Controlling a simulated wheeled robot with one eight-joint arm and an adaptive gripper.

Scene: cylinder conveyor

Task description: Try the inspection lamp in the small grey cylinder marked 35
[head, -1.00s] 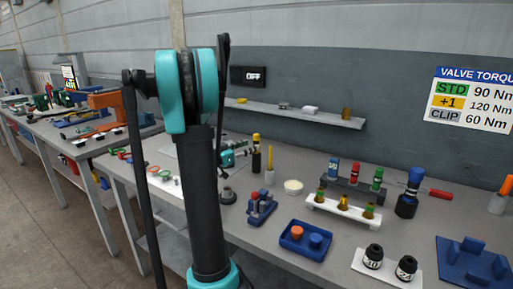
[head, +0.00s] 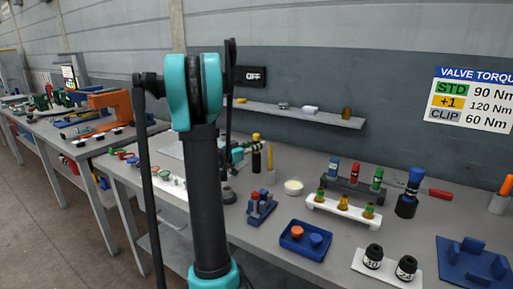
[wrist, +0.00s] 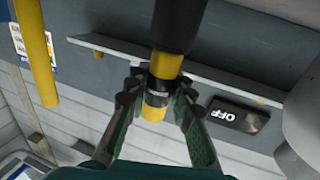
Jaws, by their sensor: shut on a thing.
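My gripper (wrist: 158,105) is shut on a black-and-yellow stick-like thing, likely the inspection lamp (wrist: 160,68), with a wide black end and a yellow tip. In the head view the black body with a yellow top (head: 256,158) stands upright beside my teal gripper (head: 240,154). A small dark grey round piece (head: 228,195) sits on the bench just below, partly behind my arm. I cannot read a 35 on it. A large pale grey shape at the right of the wrist view is cut off and unclear.
The wall panel (head: 250,76) reads OFF, below it a shelf (head: 300,113). A yellow stick (head: 270,163) stands right of the lamp. Nearby are a blue tray (head: 292,250), a white rack (head: 340,215) and black cylinders (head: 373,257) marked 10 and 24. My arm hides part of the bench.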

